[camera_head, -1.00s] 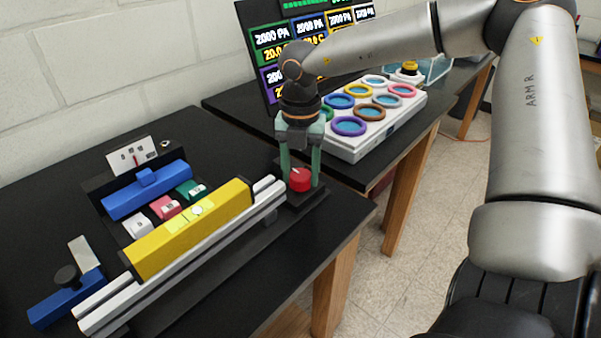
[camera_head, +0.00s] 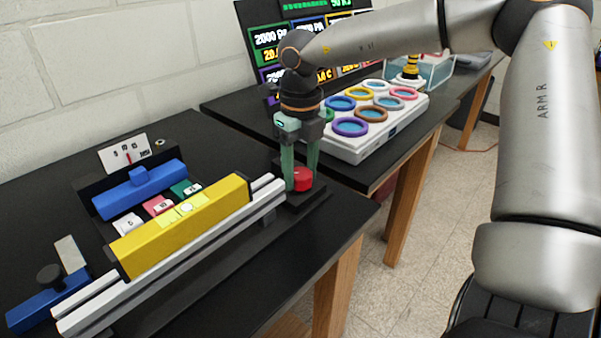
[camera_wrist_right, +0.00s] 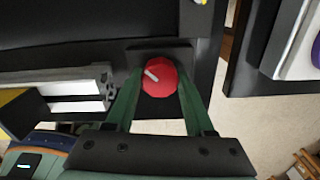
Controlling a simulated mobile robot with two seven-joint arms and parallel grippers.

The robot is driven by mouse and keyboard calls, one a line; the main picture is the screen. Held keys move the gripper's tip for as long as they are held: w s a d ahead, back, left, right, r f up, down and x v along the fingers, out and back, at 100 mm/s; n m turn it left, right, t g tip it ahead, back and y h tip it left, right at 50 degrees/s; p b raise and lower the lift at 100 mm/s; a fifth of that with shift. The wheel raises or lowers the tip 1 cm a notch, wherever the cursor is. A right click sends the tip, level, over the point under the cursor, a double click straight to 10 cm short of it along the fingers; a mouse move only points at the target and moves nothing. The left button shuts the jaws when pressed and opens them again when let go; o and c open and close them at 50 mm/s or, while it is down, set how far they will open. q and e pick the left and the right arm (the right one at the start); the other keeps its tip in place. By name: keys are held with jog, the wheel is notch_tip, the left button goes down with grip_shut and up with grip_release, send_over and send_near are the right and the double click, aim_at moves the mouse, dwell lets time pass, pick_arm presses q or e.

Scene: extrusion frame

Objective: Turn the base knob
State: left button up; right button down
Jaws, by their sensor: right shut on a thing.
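The red base knob (camera_head: 303,178) sits on a black block at the right end of the extrusion frame (camera_head: 170,262). It also shows in the right wrist view (camera_wrist_right: 159,80), with a pale pointer line slanting across its face toward the upper left. My right gripper (camera_head: 300,180) points down over the knob, its green fingers one on each side. In the right wrist view the fingers (camera_wrist_right: 158,92) flank the knob and are shut on it. My left gripper is not in view.
A yellow bar (camera_head: 183,226) and a blue block (camera_head: 140,190) lie on the left of the black table. A white tray with coloured rings (camera_head: 360,148) stands on a second table behind the gripper. Dark screens (camera_head: 262,48) stand at the back.

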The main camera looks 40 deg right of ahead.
aim_at(300, 173)
jog(key=n, duration=0.4)
jog(key=shift+n, duration=2.5)
jog(key=shift+c, duration=1.3)
grip_release()
notch_tip(300, 173, up, 13)
jog(key=p, duration=0.2)
jog(key=shift+f, duration=0.2)
